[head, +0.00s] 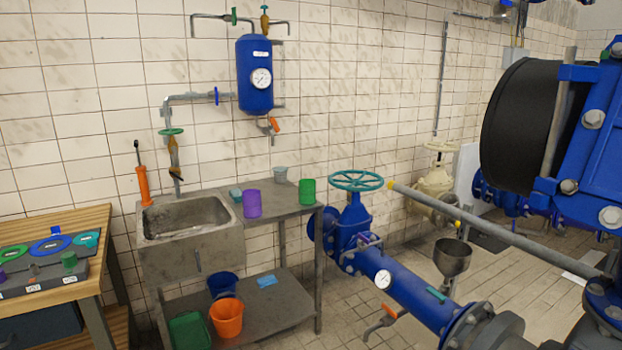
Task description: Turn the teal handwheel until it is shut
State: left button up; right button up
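The teal handwheel (356,181) is a flat spoked wheel on top of a blue valve (355,222), right of the middle in the head view. The valve sits in a blue pipe (405,287) that runs toward the lower right and carries a small gauge (383,279). From this view I cannot tell how far the valve is open. Neither of my grippers is in view.
A grey rail (480,222) with a yellow end passes close right of the handwheel. The metal bench (284,205) with cups stands to its left. A large blue-and-black machine (570,130) fills the upper right. A wooden table (95,268) stands at left.

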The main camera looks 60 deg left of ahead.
aim_at(355, 181)
jog(key=u, duration=1.55)
jog(key=i+j, duration=0.1)
jog(key=i, duration=0.9)
jog(key=i+j, duration=0.1)
jog(key=i, duration=0.9)
jog(key=i+j, duration=0.15)
jog(key=i, duration=0.8)
